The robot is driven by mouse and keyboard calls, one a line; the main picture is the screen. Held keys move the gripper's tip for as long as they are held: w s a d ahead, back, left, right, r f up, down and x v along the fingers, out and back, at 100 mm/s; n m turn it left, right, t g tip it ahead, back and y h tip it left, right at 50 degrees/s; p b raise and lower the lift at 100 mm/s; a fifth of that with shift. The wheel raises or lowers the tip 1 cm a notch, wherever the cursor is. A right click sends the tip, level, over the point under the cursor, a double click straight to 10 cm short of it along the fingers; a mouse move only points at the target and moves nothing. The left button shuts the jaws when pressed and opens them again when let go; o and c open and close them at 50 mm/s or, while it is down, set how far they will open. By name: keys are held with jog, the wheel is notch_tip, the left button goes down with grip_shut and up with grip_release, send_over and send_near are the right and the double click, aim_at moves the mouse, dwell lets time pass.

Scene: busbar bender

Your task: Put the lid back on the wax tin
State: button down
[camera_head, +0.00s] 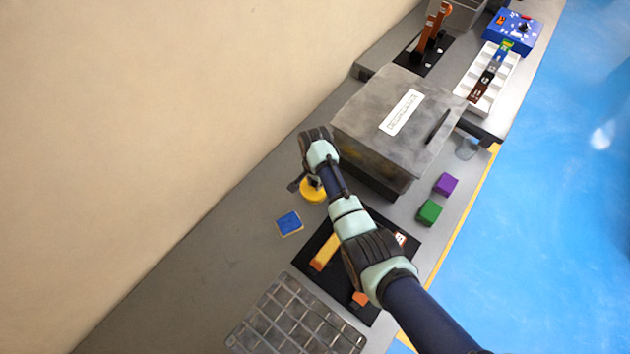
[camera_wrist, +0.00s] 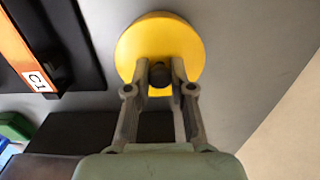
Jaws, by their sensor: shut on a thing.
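A round yellow lid (camera_wrist: 160,38) with a dark knob (camera_wrist: 160,75) fills the top middle of the wrist view. My gripper (camera_wrist: 160,70) is shut on the knob, with a finger on each side of it. In the head view the yellow lid (camera_head: 314,193) shows under my gripper (camera_head: 309,182), near the front left corner of the grey metal box. I cannot make out a separate tin body; it may be hidden under the lid. I cannot tell whether the lid rests on something or is held up.
The grey box (camera_head: 375,110) stands close behind my gripper. A blue square (camera_head: 289,222), a black mat (camera_head: 372,314) with orange parts, a gridded tray (camera_head: 290,325), and green (camera_head: 429,212) and purple (camera_head: 446,184) blocks lie around. The bench at left is clear.

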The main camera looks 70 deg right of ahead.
jog(key=shift+c, duration=2.2)
grip_release()
notch_tip(320, 180, up, 7)
jog(key=p, duration=0.7)
grip_shut()
jog(key=shift+f, duration=0.2)
jog(key=shift+f+b, duration=1.95)
jog(key=shift+f, duration=0.35)
